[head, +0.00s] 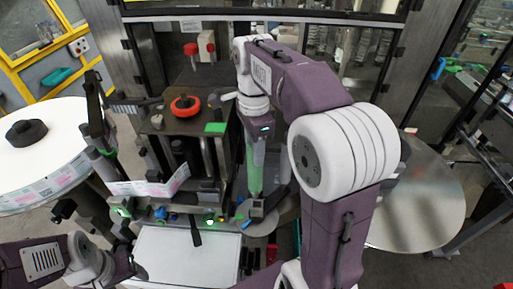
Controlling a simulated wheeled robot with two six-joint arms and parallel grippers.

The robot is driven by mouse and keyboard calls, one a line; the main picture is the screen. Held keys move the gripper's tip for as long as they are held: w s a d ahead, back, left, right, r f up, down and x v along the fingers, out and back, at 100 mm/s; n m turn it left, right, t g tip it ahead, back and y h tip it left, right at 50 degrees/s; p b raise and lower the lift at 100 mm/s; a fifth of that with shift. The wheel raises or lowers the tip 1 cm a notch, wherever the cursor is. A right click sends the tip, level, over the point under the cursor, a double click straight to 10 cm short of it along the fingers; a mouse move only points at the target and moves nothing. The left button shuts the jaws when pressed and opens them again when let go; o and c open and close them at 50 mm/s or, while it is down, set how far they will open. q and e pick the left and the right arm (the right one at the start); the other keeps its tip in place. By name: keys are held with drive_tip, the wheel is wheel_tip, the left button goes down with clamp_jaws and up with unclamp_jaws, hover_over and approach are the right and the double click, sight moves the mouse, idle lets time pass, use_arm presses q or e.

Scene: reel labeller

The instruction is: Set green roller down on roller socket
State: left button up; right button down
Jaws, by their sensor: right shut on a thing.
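The green roller (256,172) stands about upright at the right side of the labeller (173,124). My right gripper (257,152) points down from above and is shut on the roller; the fingers are dark and partly hard to make out. A dark block (257,208) shows at the roller's lower end. I cannot tell whether it is the roller socket, or whether the roller touches it. My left gripper (124,257) is low at the left, well away from the roller; its jaws are too unclear to read.
A large white label reel (60,118) is at the left, with a label strip (150,187) crossing the labeller's front. A red knob (185,105) tops the machine. A white panel (185,255) lies in front. A round grey plate (420,205) is at the right behind my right arm.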

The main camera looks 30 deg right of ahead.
drive_tip(key=shift+d, duration=0.1)
drive_tip(key=shift+s+d, duration=0.15)
drive_tip(key=shift+f, duration=0.15)
idle(0.4)
drive_tip(key=shift+p, duration=0.35)
idle(0.4)
